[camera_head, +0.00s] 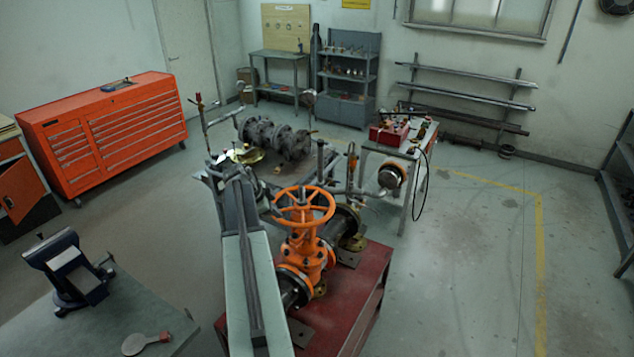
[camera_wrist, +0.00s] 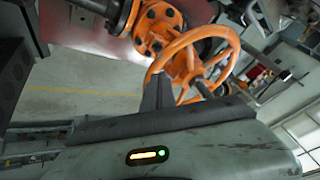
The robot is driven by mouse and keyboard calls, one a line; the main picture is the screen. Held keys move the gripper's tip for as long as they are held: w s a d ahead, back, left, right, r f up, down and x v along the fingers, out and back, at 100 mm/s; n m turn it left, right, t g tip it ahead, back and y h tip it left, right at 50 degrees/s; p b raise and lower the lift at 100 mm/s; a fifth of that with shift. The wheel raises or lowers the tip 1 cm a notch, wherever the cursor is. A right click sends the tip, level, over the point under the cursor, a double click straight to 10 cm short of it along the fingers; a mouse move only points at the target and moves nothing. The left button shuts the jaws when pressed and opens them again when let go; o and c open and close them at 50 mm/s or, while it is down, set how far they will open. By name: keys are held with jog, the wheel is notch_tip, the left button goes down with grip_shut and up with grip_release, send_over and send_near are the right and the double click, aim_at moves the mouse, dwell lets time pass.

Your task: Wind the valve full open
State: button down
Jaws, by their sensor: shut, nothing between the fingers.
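The orange gate valve (camera_head: 305,250) stands on a red bench (camera_head: 374,290), its orange handwheel (camera_head: 303,197) on top. My arm rises from the bottom of the head view, just left of the wheel; the fingertips are not clear there. In the wrist view, my gripper (camera_wrist: 158,88) is a dark, narrow shape, shut and empty. It overlaps the near left rim of the handwheel (camera_wrist: 213,32) in the picture; I cannot tell whether it touches. The wheel's spokes and stem show, and the orange valve body (camera_wrist: 158,28) lies behind. How far the valve is open cannot be seen.
Pipework with flanges (camera_head: 270,137) stands behind the valve. A small table with a red box (camera_head: 389,133) is behind right. A green-grey bench (camera_head: 105,310) with a vise (camera_head: 70,268) is at front left. The floor on the right is clear.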

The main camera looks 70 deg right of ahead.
aim_at(302, 204)
jog(key=s+d+r+m+g+p, duration=0.1)
jog(key=s+d+r+m, duration=0.15)
jog(key=s, duration=0.25)
jog(key=s+d+r+m+p, duration=0.1)
jog(key=s+d+r+m, duration=0.1)
jog(key=s+d, duration=0.2)
jog(key=b+x, duration=0.8)
jog(key=x, duration=0.2)
jog(key=shift+s+b, duration=0.2)
jog(key=shift+b, duration=0.2)
jog(key=shift+a+n, duration=0.1)
jog(key=shift+n, duration=0.15)
